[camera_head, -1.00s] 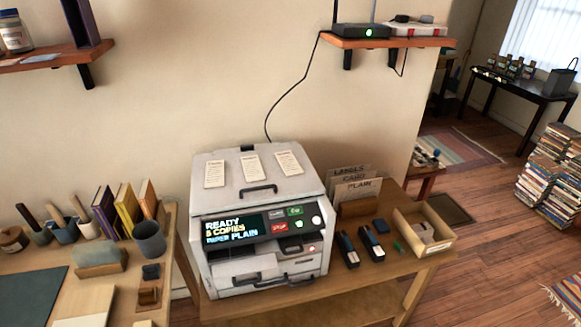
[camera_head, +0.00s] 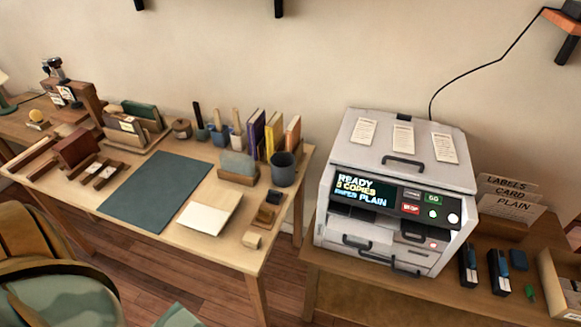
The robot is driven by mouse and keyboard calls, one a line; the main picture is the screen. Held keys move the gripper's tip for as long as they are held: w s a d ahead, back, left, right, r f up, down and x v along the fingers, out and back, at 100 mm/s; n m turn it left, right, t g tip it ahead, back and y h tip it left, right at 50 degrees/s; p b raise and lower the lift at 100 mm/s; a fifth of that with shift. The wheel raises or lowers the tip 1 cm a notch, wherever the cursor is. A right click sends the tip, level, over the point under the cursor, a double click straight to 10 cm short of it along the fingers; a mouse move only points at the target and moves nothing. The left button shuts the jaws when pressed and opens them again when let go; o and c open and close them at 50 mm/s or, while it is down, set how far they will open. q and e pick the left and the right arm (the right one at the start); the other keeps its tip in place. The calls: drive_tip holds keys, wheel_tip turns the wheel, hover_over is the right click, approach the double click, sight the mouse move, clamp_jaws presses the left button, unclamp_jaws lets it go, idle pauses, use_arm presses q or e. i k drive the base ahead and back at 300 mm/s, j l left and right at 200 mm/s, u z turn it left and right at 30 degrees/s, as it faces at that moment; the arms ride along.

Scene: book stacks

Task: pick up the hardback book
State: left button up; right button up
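Several upright books stand together at the back right of the desk. They are a purple book (camera_head: 256,134), a yellow book (camera_head: 274,134) and an orange book (camera_head: 293,137). A dark green book-like item (camera_head: 141,116) stands in a wooden holder further left. I cannot tell which of these is the hardback book. Neither of my grippers shows in the head view.
The wooden desk (camera_head: 230,251) bears a dark mat (camera_head: 157,190), a pale pad (camera_head: 210,212) and a grey cup (camera_head: 283,170). A copier (camera_head: 401,195) stands on a table to the right. A chair (camera_head: 45,260) is at the lower left.

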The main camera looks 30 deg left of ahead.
sight(132, 125)
drive_tip(key=u, duration=2.2)
drive_tip(key=z, duration=0.45)
drive_tip(key=i+j+z, duration=0.1)
drive_tip(key=z, duration=0.3)
drive_tip(key=j+z, duration=0.2)
drive_tip(key=z, duration=0.25)
drive_tip(key=j+z, duration=0.45)
drive_tip(key=j, duration=0.4)
drive_tip(key=j+z, duration=0.4)
drive_tip(key=j, duration=0.5)
